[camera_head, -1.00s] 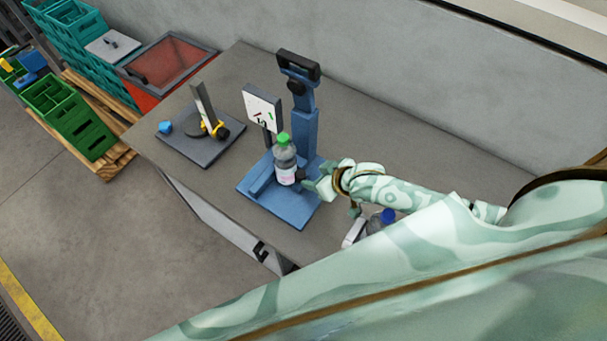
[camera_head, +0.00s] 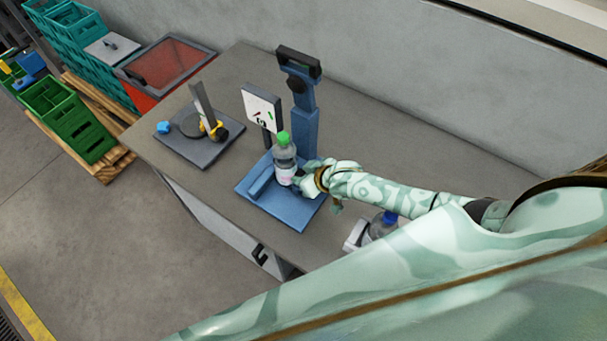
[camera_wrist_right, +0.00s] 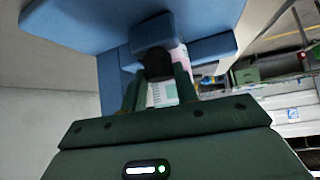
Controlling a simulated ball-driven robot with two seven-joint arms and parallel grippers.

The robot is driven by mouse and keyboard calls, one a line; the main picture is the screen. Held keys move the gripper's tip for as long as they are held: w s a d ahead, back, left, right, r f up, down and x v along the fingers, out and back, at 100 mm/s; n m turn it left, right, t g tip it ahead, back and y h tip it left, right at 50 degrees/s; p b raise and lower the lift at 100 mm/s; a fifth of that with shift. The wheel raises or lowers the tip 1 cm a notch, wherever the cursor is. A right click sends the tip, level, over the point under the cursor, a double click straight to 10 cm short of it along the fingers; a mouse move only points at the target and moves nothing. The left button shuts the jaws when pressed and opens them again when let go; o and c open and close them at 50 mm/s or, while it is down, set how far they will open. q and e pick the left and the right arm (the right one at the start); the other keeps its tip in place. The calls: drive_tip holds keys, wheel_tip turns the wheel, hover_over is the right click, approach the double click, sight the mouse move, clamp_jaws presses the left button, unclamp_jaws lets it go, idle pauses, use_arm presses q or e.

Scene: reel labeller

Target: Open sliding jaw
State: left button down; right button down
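The blue labeller stand (camera_head: 302,130) is on the grey table, with a clear green-capped bottle (camera_head: 284,150) upright on its base plate (camera_head: 280,207). My right gripper (camera_head: 298,182) is low at the bottle's right side, on the labeller. In the right wrist view its two fingers (camera_wrist_right: 159,80) stand apart, one on either side of a black knob (camera_wrist_right: 157,63) on a blue block, apparently the sliding jaw (camera_wrist_right: 152,30). I cannot tell whether they press on the knob. The bottle's label (camera_wrist_right: 165,93) shows behind them. My left gripper is out of view.
A second, blue-capped bottle (camera_head: 384,222) stands under my right forearm near the table's front edge. A dark plate fixture (camera_head: 203,145) with a blue piece (camera_head: 163,128) is at the left.

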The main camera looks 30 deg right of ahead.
drive_tip(key=shift+s+d+r+p, duration=0.1)
drive_tip(key=shift+s+d+p, duration=0.2)
drive_tip(key=shift+s+p, duration=0.25)
drive_tip(key=shift+s+d+r+p, duration=0.1)
drive_tip(key=shift+s+d+p, duration=0.25)
drive_tip(key=shift+s, duration=0.2)
drive_tip(key=shift+s+d+f, duration=0.1)
drive_tip(key=shift+s+d, duration=0.05)
drive_tip(key=shift+s, duration=0.15)
drive_tip(key=shift+f, duration=0.2)
drive_tip(key=c, duration=1.1)
unclamp_jaws()
drive_tip(key=shift+o, duration=0.2)
drive_tip(key=shift+s+d, duration=0.1)
drive_tip(key=shift+r, duration=0.1)
